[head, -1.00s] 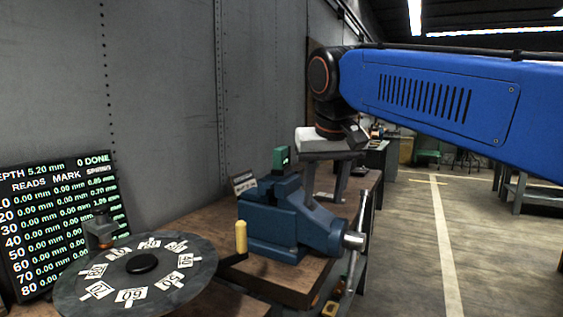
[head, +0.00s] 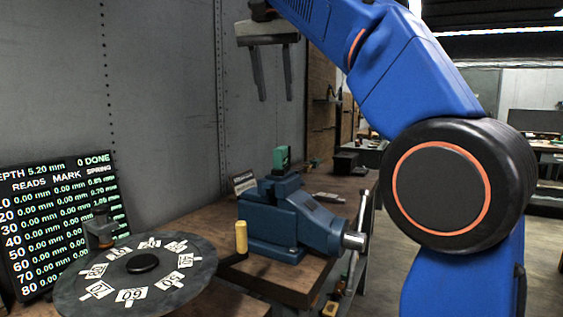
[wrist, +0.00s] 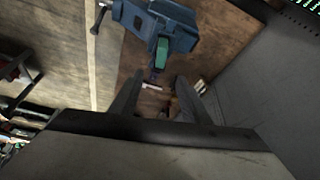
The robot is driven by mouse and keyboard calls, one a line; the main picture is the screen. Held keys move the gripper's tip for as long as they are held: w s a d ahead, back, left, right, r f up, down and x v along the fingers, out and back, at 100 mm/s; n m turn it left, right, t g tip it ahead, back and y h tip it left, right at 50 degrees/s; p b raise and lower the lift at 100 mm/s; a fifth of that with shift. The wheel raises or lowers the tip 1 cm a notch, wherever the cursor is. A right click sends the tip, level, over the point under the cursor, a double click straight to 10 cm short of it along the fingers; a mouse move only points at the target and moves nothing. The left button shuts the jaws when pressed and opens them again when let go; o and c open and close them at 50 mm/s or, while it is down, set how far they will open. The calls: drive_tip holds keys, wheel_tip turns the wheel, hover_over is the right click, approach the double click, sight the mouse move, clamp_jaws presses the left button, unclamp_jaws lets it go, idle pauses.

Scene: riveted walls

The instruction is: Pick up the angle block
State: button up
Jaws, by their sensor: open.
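No part is clearly marked as the angle block. A small green block-like piece (head: 281,158) shows at the back of the blue vise (head: 290,222); I cannot tell if it is the angle block. In the wrist view the green piece (wrist: 161,51) shows against the vise (wrist: 137,18), beyond my fingertips. My gripper (head: 276,99) is open and empty, raised above the bench and the vise, fingers pointing down. In the wrist view my gripper (wrist: 157,80) has its two fingers apart, with pale small items below between them.
A round dial plate (head: 205,262) with number cards lies front left, before a readout board (head: 40,225). A yellow cylinder (head: 241,238) stands by the vise. A flat grey piece (head: 328,198) and a dark box (head: 345,163) lie farther along the bench. The riveted wall bounds the left.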

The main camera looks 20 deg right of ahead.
sight(281, 147)
drive_tip(key=x, duration=1.7)
drive_tip(key=shift+w+a, duration=0.1)
drive_tip(key=shift+c, duration=0.3)
clamp_jaws()
